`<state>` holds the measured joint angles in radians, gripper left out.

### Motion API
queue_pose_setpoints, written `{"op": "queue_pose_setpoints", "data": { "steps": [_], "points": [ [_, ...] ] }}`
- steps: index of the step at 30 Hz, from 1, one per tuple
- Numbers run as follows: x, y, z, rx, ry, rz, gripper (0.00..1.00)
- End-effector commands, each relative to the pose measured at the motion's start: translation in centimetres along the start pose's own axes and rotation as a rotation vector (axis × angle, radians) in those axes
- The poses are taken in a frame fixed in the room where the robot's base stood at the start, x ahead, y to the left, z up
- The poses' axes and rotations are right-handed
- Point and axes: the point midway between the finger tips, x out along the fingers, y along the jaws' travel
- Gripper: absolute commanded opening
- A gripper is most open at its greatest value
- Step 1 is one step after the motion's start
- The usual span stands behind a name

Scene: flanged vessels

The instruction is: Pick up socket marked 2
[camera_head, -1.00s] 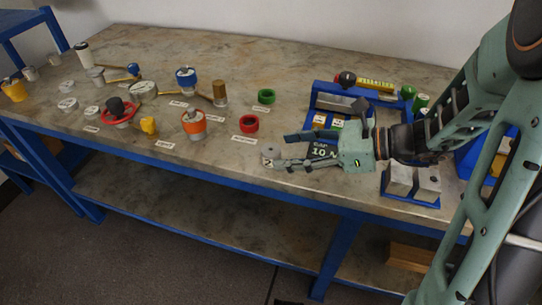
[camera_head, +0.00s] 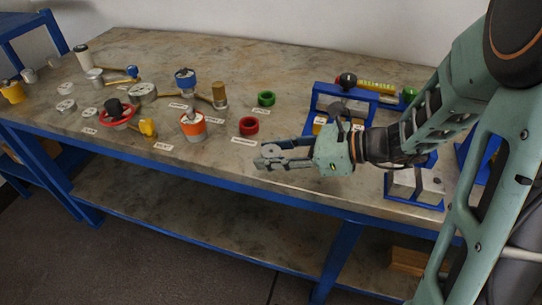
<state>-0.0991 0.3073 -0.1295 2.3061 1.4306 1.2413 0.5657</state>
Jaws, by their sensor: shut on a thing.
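The socket (camera_head: 270,149) is a small grey cylinder near the front edge of the workbench, in the head view. My gripper (camera_head: 271,156) reaches in from the right, low over the bench, and is shut on the socket. The fingers hide much of it, and I cannot read its mark. I cannot tell whether it still touches the bench top.
Red (camera_head: 249,126) and green (camera_head: 266,99) rings lie beyond my gripper. Blue-framed racks (camera_head: 318,100) and grey blocks (camera_head: 415,184) sit at the right near my arm. The bench (camera_head: 215,165) is clear at front left.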

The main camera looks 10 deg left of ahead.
Motion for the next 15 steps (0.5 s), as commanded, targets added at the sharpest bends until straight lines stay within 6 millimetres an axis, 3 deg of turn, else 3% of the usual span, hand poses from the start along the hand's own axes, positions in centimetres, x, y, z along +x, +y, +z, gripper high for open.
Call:
{"op": "queue_pose_setpoints", "data": {
  "steps": [3, 15],
  "points": [
    [0.0, 0.0, 0.1, -0.001, -0.001, 0.0, 0.0],
    [-0.5, -0.1, 1.1, -0.004, -0.002, -0.001, 0.0]
  ]
}}
